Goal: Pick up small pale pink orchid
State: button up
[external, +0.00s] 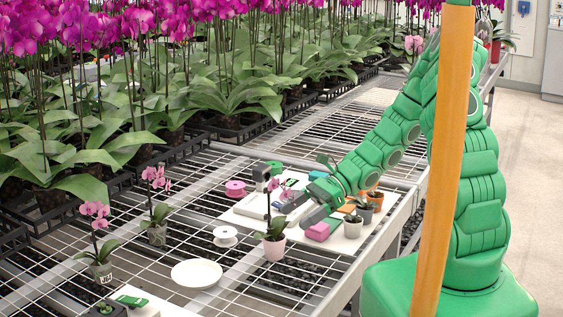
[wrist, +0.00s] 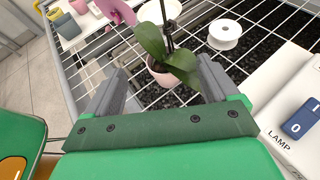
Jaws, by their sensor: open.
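A small orchid (external: 274,230) with pale pink blooms and dark green leaves stands upright in a pale pink pot (external: 274,249) on the wire bench, front middle. The wrist view shows its leaves (wrist: 152,42) and pot (wrist: 160,73) ahead, lined up between my fingers; a pink bloom (wrist: 117,11) is at the top edge. My gripper (external: 303,209) is just right of the plant in the external view, low over the white board. It is open and empty, also in the wrist view (wrist: 160,70). I cannot tell whether the fingertips reach past the pot's near side.
Two other pink orchids (external: 97,240) (external: 157,205) stand to the left. A white plate (external: 196,273) and white spool (external: 225,236) lie nearby. A lamp switch box (wrist: 290,110) is at right in the wrist view.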

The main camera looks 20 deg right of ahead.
aim_at(284, 234)
jog(key=shift+w+a+f+m, duration=0.15)
jog(key=shift+f+m, duration=0.25)
jog(key=shift+f, duration=0.3)
jog(key=shift+w+d+f+m, duration=0.15)
jog(key=shift+f+m, duration=0.25)
jog(key=shift+f, duration=0.25)
jog(key=shift+x, duration=1.35)
jog(key=x, duration=0.3)
jog(key=shift+s+f, duration=0.1)
jog(key=shift+s, duration=0.1)
jog(key=shift+x, duration=1)
jog(key=shift+w, duration=0.1)
jog(key=c, duration=1.3)
jog(key=shift+r, duration=4.95)
